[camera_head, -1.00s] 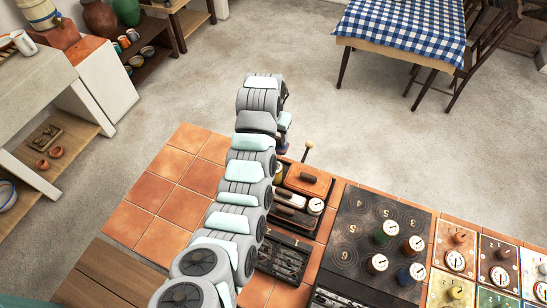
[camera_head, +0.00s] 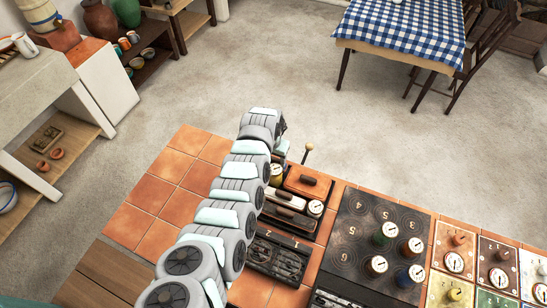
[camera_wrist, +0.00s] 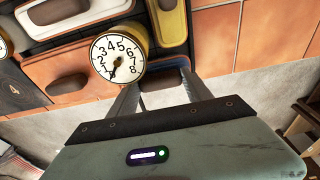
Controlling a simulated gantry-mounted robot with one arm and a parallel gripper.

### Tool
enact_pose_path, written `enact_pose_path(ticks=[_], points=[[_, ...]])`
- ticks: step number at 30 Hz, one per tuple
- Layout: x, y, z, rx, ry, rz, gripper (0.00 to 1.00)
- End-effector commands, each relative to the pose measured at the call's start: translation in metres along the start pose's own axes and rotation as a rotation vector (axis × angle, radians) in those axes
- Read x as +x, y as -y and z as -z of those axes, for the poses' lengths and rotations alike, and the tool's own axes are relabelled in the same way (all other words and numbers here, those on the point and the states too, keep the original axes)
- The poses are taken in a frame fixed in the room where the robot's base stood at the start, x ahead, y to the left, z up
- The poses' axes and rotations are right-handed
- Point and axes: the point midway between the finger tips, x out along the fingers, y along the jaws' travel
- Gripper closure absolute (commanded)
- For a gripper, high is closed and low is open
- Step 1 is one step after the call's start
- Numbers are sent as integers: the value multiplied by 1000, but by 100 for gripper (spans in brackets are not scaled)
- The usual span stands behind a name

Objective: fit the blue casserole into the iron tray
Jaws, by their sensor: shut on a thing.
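The blue casserole (camera_wrist: 172,78) shows in the wrist view as a dark blue piece with a brownish part, between the fingers of my gripper (camera_wrist: 162,92), which is shut on it. Most of it is hidden, and my arm covers it in the head view. The dark iron tray (camera_head: 302,194) lies on the tiled counter just beside my gripper. It holds an orange dish (camera_head: 308,182) and a cream dish (camera_head: 290,217). A yellow dish with a numbered dial (camera_wrist: 120,57) is close to the blue casserole. I cannot tell whether the casserole touches the tray.
A dark hob (camera_head: 345,250) with several small dialled pots stands to the right. A dark rack (camera_head: 275,259) lies nearer on the counter. A thin stick with a round knob (camera_head: 308,148) rises behind the tray. Bare tiles (camera_head: 165,195) lie left of my arm.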

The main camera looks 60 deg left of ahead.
Motion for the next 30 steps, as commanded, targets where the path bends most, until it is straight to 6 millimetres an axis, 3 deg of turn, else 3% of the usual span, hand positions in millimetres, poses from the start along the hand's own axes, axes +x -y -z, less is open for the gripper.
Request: enact_pose_path(ticks=[9, 10, 15, 18, 30], points=[[3, 0, 0, 0, -2, 0, 100], [2, 0, 0, 0, -2, 0, 40], [2, 0, 0, 0, -1, 0, 26], [2, 0, 0, 0, -1, 0, 21], [-8, 0, 2, 0, -3, 1, 21]])
